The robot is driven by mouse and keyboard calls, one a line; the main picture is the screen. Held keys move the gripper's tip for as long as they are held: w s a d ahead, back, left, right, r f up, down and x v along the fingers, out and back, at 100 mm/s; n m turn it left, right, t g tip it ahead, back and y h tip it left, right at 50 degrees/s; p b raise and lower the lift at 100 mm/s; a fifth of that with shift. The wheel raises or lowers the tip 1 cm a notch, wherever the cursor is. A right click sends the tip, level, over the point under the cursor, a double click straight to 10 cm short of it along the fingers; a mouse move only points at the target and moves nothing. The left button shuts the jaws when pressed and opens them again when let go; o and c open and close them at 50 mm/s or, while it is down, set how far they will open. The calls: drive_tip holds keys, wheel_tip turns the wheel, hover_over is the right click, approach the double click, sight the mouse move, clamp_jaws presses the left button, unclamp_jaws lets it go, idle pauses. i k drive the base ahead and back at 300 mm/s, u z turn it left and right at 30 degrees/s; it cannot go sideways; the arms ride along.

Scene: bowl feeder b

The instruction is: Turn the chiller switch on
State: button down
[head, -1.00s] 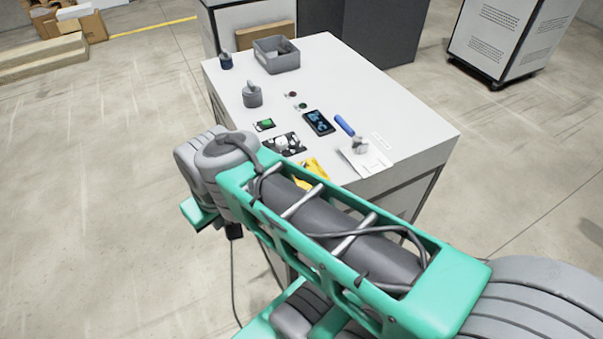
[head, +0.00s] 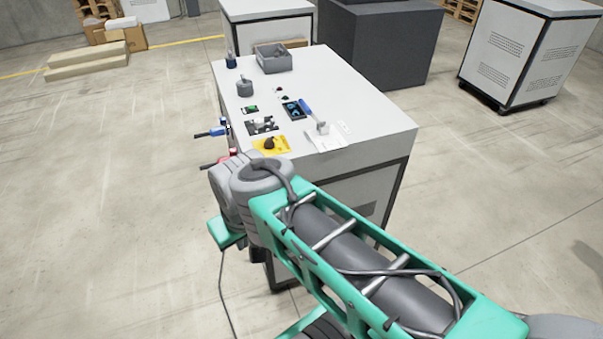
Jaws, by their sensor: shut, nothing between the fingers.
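The controls sit on the white top of a cabinet (head: 370,122). I cannot read which one is the chiller switch. A small black switch with a green face (head: 250,109) lies near the left edge. Below it is a black-and-white plate with a pale part (head: 262,126). Nearest me is a yellow plate (head: 284,146) with a dark knob (head: 269,142). A white plate with a grey lever (head: 323,129) is to the right. My arm crosses the lower right, with its grey joint by the cabinet's near left corner. My gripper is not visible.
A blue lever (head: 212,132) and a red lever (head: 222,160) stick out from the cabinet's left side. A grey bin (head: 268,62), a grey round knob (head: 245,89) and a dark screen (head: 294,110) are on top. Open floor lies left.

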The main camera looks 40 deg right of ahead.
sight(269, 144)
drive_tip(key=u, duration=0.45)
drive_tip(key=k, duration=0.15)
drive_tip(key=z, duration=1.25)
drive_tip(key=i, duration=0.75)
drive_tip(key=u, duration=1.4)
